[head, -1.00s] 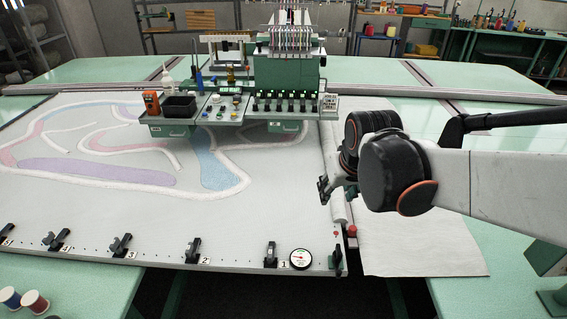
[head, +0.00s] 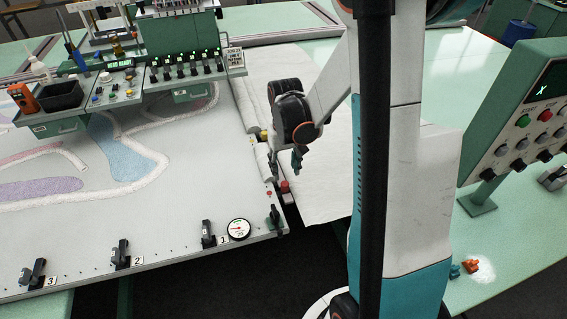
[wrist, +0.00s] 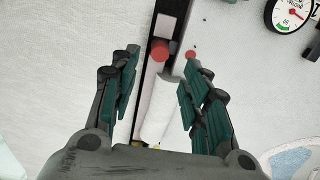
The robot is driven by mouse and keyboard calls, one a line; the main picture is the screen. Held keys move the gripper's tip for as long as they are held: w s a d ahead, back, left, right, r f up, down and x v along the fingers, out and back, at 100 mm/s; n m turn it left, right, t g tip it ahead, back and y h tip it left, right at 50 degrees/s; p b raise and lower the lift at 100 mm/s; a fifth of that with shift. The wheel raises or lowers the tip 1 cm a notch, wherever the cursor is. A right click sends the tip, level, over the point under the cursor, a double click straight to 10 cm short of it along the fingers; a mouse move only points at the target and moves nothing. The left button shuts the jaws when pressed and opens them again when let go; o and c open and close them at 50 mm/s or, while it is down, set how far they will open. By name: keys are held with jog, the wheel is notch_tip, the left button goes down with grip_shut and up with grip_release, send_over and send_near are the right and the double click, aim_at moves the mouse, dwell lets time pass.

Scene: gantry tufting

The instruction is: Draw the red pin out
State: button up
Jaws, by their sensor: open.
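The red pin shows as a red cylindrical head (head: 284,186) on the dark rail along the right edge of the frame, near its front corner. In the wrist view the red head (wrist: 160,50) lies ahead, between the open fingers at about fingertip level in the picture. A smaller flat red dot (wrist: 190,54) sits just right of it on the pale surface. My gripper (head: 297,160) hangs just behind and above the red head in the head view. In the wrist view my gripper (wrist: 158,68) is open and empty. The pin's shaft is hidden.
A white roll (wrist: 158,108) lies along the rail behind the red head. A yellow piece (head: 263,135) is farther back on that edge. A round gauge (head: 239,229) and black clamps (head: 208,234) line the front edge. A control panel (head: 525,110) stands at right.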

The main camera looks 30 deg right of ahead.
aim_at(285, 183)
notch_tip(285, 183, down, 8)
jog(key=b, duration=0.6)
jog(key=shift+f, duration=0.2)
jog(key=shift+b, duration=0.3)
dwell(0.8)
grip_shut()
jog(key=shift+r, duration=0.1)
jog(key=shift+r+p, duration=1.5)
jog(key=shift+r, duration=0.65)
